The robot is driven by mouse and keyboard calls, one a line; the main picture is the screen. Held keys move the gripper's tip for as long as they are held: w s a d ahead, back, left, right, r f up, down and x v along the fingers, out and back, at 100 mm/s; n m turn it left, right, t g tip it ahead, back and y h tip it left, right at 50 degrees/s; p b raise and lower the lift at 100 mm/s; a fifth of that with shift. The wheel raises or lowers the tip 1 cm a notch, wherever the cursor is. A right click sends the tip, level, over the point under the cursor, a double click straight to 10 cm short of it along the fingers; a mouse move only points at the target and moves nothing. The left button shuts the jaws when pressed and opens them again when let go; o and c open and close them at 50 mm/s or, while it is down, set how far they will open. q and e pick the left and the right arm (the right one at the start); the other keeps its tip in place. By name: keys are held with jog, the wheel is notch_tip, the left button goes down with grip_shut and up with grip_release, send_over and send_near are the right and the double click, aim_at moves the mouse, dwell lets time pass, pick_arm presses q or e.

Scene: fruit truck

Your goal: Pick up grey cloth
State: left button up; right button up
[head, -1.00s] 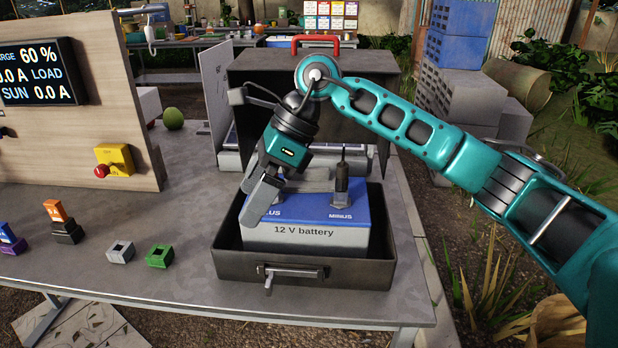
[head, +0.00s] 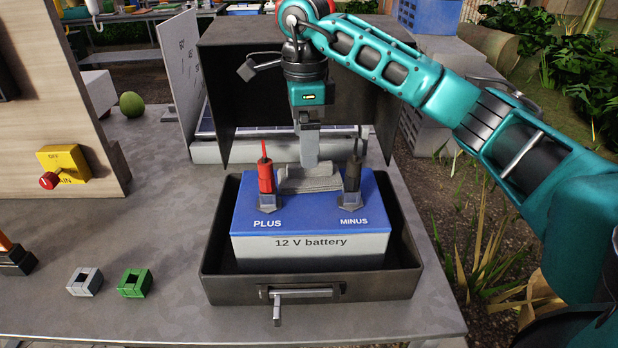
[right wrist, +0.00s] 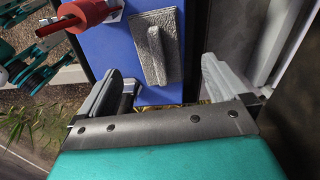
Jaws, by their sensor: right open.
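The grey cloth (head: 309,180) lies on top of the blue-topped 12 V battery (head: 310,218), between the red plus terminal and the dark minus terminal. In the right wrist view the cloth (right wrist: 155,47) is a flat textured piece with a raised ridge in its middle. My right gripper (head: 309,164) points down just above and behind the cloth. In the right wrist view the right gripper (right wrist: 163,72) is open and empty, its fingers spread to either side of the cloth's near end. Contact with the cloth cannot be told. My left gripper is not in view.
The red plus terminal (head: 265,178) and the minus terminal (head: 352,182) stand up close beside the cloth. The battery sits in an open dark box (head: 310,288), its lid (head: 225,100) raised behind. Grey (head: 85,281) and green (head: 135,282) blocks lie to the left.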

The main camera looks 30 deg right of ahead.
aim_at(310, 172)
jog(key=shift+s+d+f, duration=0.15)
jog(key=shift+f, duration=1.45)
jog(key=shift+s+d+f, duration=0.1)
jog(key=shift+s+f, duration=0.05)
jog(key=shift+f, duration=1.4)
jog(key=c, duration=1.1)
